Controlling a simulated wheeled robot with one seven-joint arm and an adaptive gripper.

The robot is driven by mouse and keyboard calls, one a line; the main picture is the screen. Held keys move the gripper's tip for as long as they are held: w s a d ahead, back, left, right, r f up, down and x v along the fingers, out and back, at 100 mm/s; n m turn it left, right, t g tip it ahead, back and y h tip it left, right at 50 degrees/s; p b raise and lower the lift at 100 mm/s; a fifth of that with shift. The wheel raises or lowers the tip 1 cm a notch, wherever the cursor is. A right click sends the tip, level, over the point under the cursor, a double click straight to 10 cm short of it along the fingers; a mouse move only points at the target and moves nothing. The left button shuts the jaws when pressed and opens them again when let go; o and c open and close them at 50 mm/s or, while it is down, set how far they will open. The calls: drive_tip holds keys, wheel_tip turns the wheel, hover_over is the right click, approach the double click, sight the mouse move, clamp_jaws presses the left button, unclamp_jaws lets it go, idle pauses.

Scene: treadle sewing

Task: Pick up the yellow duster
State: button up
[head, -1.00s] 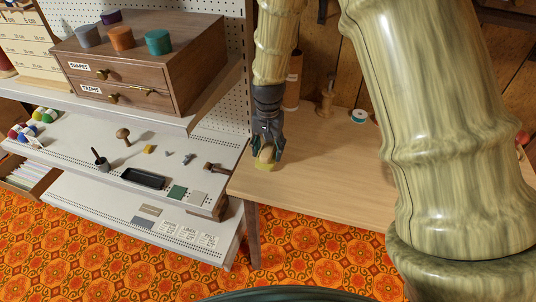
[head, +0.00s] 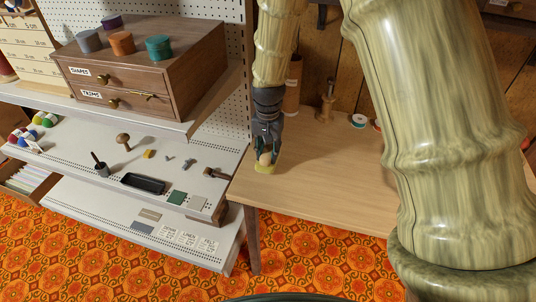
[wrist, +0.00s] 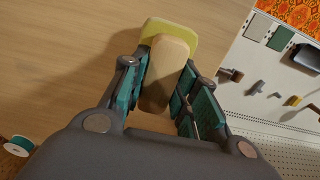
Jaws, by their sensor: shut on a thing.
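The yellow duster (head: 264,169) is at the near left part of the wooden table, with a pale yellow pad and a tan wooden back (wrist: 166,70). My gripper (head: 266,150) points down over it. In the wrist view my gripper (wrist: 162,80) has its teal-padded fingers on both sides of the wooden back, shut on it. The yellow pad (wrist: 172,32) sticks out beyond the fingertips. I cannot tell whether the pad touches the table or is slightly above it.
The wooden table (head: 325,180) is bare around the duster. White shelves (head: 110,165) on the left hold a black tray (head: 143,184), a mushroom-shaped wooden piece (head: 123,140) and small items. A drawer box (head: 150,70) stands above. Spools (head: 359,121) stand at the table's back.

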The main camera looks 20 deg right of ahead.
wheel_tip(320, 180, up, 2)
drive_tip(key=shift+r, duration=0.15)
drive_tip(key=s+a+r, duration=0.1)
drive_tip(key=s+a, duration=0.3)
drive_tip(key=s, duration=0.3)
drive_tip(key=s+a+b, duration=0.1)
drive_tip(key=s+a, duration=0.3)
drive_tip(key=s, duration=0.2)
drive_tip(key=shift+s+a+r, duration=0.2)
drive_tip(key=shift+s+r, duration=0.15)
drive_tip(key=shift+s, duration=0.05)
